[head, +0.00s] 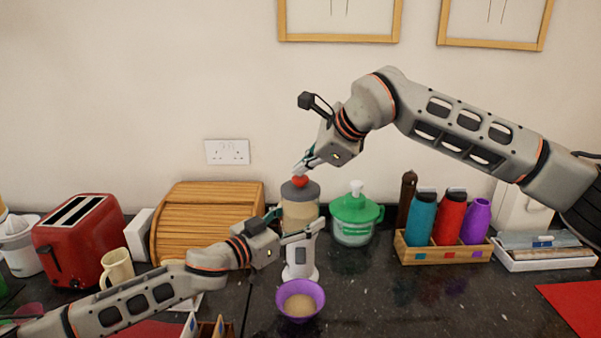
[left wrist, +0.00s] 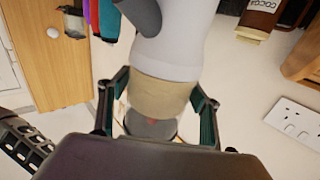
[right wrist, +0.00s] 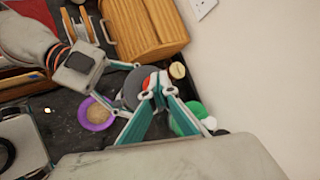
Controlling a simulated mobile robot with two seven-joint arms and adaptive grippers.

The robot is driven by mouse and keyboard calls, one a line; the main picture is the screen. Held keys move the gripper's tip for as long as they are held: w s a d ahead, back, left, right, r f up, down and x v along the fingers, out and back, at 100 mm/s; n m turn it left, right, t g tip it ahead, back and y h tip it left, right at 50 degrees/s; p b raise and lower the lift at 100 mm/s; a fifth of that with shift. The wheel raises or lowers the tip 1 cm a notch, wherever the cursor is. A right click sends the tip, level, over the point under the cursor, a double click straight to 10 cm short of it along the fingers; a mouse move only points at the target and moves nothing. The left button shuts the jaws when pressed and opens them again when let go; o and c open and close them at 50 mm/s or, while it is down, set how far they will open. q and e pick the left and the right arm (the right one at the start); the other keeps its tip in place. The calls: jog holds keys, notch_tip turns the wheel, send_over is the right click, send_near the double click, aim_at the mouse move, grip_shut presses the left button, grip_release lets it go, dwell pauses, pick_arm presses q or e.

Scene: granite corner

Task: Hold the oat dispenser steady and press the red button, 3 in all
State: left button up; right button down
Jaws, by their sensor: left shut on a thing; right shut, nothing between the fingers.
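The oat dispenser (head: 299,214) stands upright on the dark counter, with a white base, a clear section of oats, a grey lid and a red button (head: 300,181) on top. My left gripper (head: 296,222) is shut on its oat section; the left wrist view shows a finger on each side of the oat section (left wrist: 160,95). My right gripper (head: 306,164) is shut and empty, its tips right at the top of the red button. In the right wrist view the fingers partly cover the button (right wrist: 147,83). I cannot tell whether the button is pressed down. A purple bowl (head: 300,312) holding oats sits below the spout.
A green lidded container (head: 352,220) stands close right of the dispenser. A wooden bread box (head: 205,215) is behind to the left, with a red toaster (head: 80,240) and a mug (head: 116,268). A wooden rack (head: 440,256) of bottles stands right.

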aim_at(302, 178)
jog(key=shift+f, duration=0.4)
jog(key=shift+r, duration=1.55)
jog(key=shift+r, duration=0.15)
notch_tip(302, 178, up, 5)
jog(key=shift+f, duration=0.1)
dwell(0.5)
pick_arm(q)
jog(key=o, duration=1.8)
